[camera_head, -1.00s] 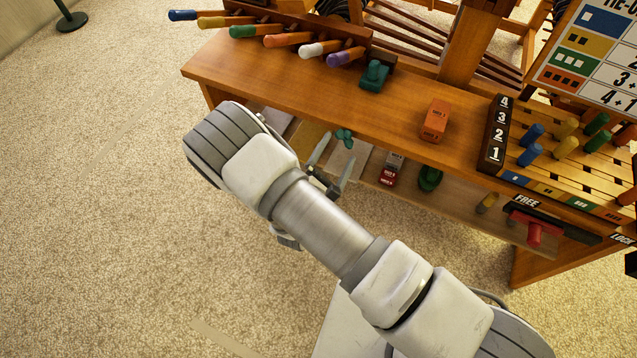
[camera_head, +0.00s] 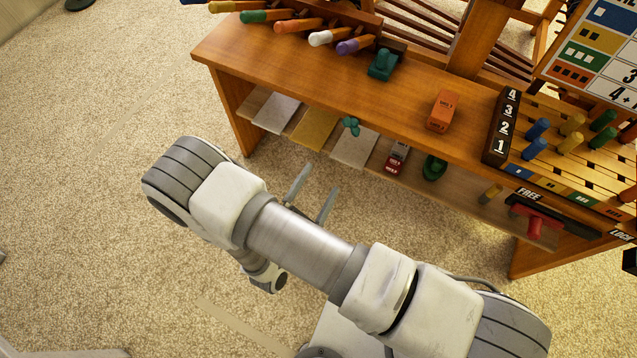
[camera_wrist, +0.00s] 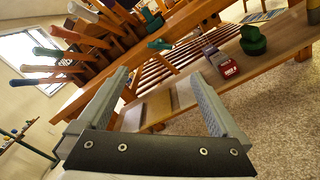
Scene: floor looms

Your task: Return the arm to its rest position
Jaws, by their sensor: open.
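My gripper (camera_head: 312,192) is open and empty, held over the carpet in front of the wooden bench (camera_head: 300,75). In the head view its two fingers stand apart and point up toward the bench's lower shelf, touching nothing. In the wrist view the spread fingers of my gripper (camera_wrist: 160,95) frame the bench's lower shelf, with nothing between them. My arm (camera_head: 300,240) lies bent across the lower middle of the head view, and hides part of the floor.
The bench top holds an orange block (camera_head: 442,110), a green piece (camera_head: 385,63), several coloured handles and a numbered peg board (camera_head: 560,150). The lower shelf carries flat swatches (camera_head: 353,147), a red item (camera_head: 397,158) and a green one (camera_head: 434,167). Carpet at left (camera_head: 90,130) is clear.

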